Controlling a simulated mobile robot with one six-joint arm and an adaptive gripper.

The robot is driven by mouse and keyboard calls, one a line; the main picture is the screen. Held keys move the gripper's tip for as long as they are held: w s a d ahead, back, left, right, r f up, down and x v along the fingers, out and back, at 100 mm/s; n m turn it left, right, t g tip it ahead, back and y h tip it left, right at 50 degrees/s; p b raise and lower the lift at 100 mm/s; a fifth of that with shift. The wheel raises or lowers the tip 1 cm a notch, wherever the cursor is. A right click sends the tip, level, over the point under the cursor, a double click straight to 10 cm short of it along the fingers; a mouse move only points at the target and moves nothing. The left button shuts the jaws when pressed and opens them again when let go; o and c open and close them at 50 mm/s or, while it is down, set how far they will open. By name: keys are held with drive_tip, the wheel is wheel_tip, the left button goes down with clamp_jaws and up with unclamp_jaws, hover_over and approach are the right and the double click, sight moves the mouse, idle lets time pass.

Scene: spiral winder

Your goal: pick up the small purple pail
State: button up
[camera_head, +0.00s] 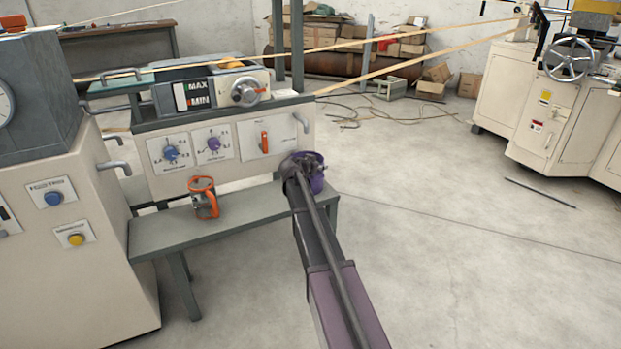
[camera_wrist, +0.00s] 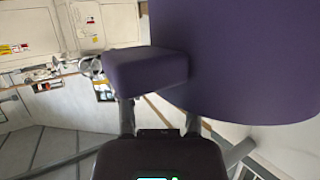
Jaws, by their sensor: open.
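A small purple rounded body, seemingly the pail (camera_head: 317,182), is at the far end of my arm, by the right end of the grey bench. My arm partly covers it, and its handle cannot be made out. In the wrist view a large smooth purple surface (camera_wrist: 245,55) fills the upper right, very close to the camera; I take it for the same pail. A smaller purple block beside it cannot be identified. My gripper (camera_wrist: 160,112) is open, its fingers reaching up to the purple shapes. Contact cannot be told, and the fingertips are hidden.
A mug-like container with an orange handle (camera_head: 204,198) stands on the grey bench (camera_head: 165,234). The winder's control panel (camera_head: 228,146) rises behind it.

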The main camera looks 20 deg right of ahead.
drive_tip(key=shift+w+d+f, duration=0.2)
drive_tip(key=shift+w+d, duration=0.1)
drive_tip(key=shift+d, duration=0.15)
clamp_jaws()
